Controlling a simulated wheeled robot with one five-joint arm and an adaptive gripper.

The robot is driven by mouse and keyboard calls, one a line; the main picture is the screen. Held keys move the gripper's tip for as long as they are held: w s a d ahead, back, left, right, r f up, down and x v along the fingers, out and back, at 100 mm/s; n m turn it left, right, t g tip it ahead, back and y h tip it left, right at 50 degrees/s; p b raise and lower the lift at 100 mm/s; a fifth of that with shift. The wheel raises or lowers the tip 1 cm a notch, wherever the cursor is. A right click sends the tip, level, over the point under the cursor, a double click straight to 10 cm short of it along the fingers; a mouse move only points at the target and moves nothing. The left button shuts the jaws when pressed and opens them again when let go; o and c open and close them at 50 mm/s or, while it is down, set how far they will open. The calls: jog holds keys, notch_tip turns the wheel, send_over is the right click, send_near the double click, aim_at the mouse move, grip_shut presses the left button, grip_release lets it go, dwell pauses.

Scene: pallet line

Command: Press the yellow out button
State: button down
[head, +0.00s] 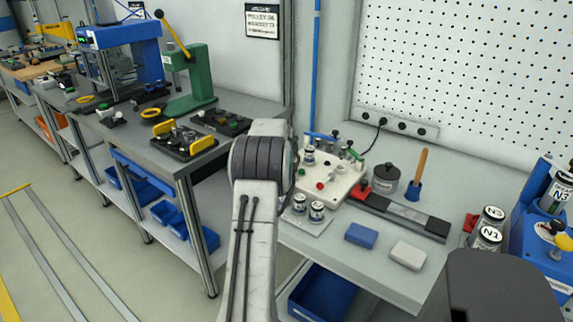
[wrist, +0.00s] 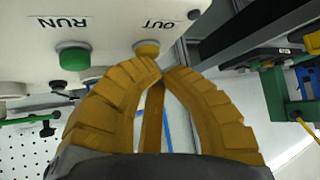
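The yellow button (wrist: 147,48) sits under the upside-down OUT label on a white panel (wrist: 115,18) in the wrist view. My gripper (wrist: 161,70) has brown-yellow ribbed fingers with their tips together, and nothing shows between them. The tips are just below the yellow button in the picture, very close to it; I cannot tell if they touch. A green button (wrist: 74,57) is to the left, under the RUN label. In the head view my arm hides the gripper, and I cannot make out the OUT button.
The head view shows a white fixture (head: 342,190) with knobs and clamps on the right bench. Near it are a blue block (head: 361,235), a pale block (head: 408,255) and a dark pot (head: 386,178). A green press (head: 197,75) stands on the left bench. The floor at left is clear.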

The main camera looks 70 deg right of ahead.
jog(key=shift+r+p, duration=0.55)
jog(key=shift+r, duration=0.3)
jog(key=shift+r+p, duration=1.75)
jog(key=shift+r, duration=0.8)
